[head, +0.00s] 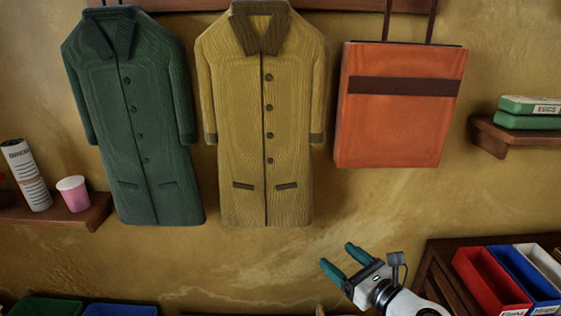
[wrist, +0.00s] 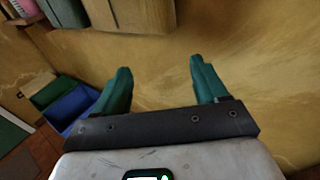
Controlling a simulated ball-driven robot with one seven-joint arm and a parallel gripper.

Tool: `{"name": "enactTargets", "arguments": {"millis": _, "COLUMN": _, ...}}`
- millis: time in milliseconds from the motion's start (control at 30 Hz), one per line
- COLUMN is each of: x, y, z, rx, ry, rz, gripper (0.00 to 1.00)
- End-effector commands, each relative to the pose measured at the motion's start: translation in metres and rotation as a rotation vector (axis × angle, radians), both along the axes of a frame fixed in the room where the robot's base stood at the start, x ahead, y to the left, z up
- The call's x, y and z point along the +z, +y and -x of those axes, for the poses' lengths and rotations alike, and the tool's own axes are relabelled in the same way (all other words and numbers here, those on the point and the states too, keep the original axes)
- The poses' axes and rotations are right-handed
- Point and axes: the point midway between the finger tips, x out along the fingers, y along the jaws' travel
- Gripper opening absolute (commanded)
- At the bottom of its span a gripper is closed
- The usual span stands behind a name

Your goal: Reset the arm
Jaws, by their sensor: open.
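My gripper (head: 346,262) is at the lower right of the head view, its two teal fingers spread apart and empty. It points up and to the left, in front of the yellow wall. In the wrist view my gripper (wrist: 155,80) also shows, with a clear gap between the fingers and only bare wall between them. My white wrist is below it; most of my arm is out of frame.
A green coat (head: 135,130), a yellow coat (head: 262,130) and an orange bag (head: 395,110) hang on the wall. A shelf (head: 95,212) holds a pink cup (head: 73,194). Red, white and blue bins (head: 490,280) stand right of my gripper. An egg carton (head: 530,105) sits on another shelf.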

Motion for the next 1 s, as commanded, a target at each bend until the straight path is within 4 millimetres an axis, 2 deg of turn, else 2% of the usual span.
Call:
{"name": "enactTargets", "arguments": {"millis": 33, "x": 0.017, "y": -0.008, "z": 0.003, "rx": -0.077, "ry": -0.015, "rz": -0.135, "gripper": 0.72}}
{"name": "enactTargets", "arguments": {"millis": 100, "x": 0.039, "y": -0.031, "z": 0.008, "rx": -0.195, "ry": -0.029, "rz": -0.342, "gripper": 0.72}}
{"name": "enactTargets", "arguments": {"millis": 200, "x": 0.058, "y": -0.069, "z": 0.020, "rx": -0.354, "ry": -0.031, "rz": -0.643, "gripper": 0.72}}
{"name": "enactTargets", "arguments": {"millis": 267, "x": 0.061, "y": -0.094, "z": 0.031, "rx": -0.448, "ry": -0.023, "rz": -0.825, "gripper": 0.72}}
{"name": "enactTargets", "arguments": {"millis": 367, "x": 0.053, "y": -0.136, "z": 0.054, "rx": -0.605, "ry": 0.006, "rz": -1.127, "gripper": 0.72}}
{"name": "enactTargets", "arguments": {"millis": 500, "x": 0.019, "y": -0.185, "z": 0.095, "rx": -0.826, "ry": 0.073, "rz": -1.535, "gripper": 0.72}}
{"name": "enactTargets", "arguments": {"millis": 600, "x": -0.018, "y": -0.208, "z": 0.129, "rx": -0.996, "ry": 0.138, "rz": -1.808, "gripper": 0.72}}
{"name": "enactTargets", "arguments": {"millis": 667, "x": -0.043, "y": -0.216, "z": 0.152, "rx": -1.106, "ry": 0.182, "rz": -1.960, "gripper": 0.72}}
{"name": "enactTargets", "arguments": {"millis": 733, "x": -0.071, "y": -0.219, "z": 0.181, "rx": -1.241, "ry": 0.237, "rz": -2.124, "gripper": 0.72}}
{"name": "enactTargets", "arguments": {"millis": 833, "x": -0.111, "y": -0.213, "z": 0.225, "rx": -1.458, "ry": 0.327, "rz": -2.325, "gripper": 0.72}}
{"name": "enactTargets", "arguments": {"millis": 967, "x": -0.152, "y": -0.190, "z": 0.286, "rx": -1.778, "ry": 0.450, "rz": -2.505, "gripper": 0.72}}
{"name": "enactTargets", "arguments": {"millis": 1000, "x": -0.161, "y": -0.182, "z": 0.305, "rx": 1.817, "ry": -0.469, "rz": 2.452, "gripper": 0.72}}
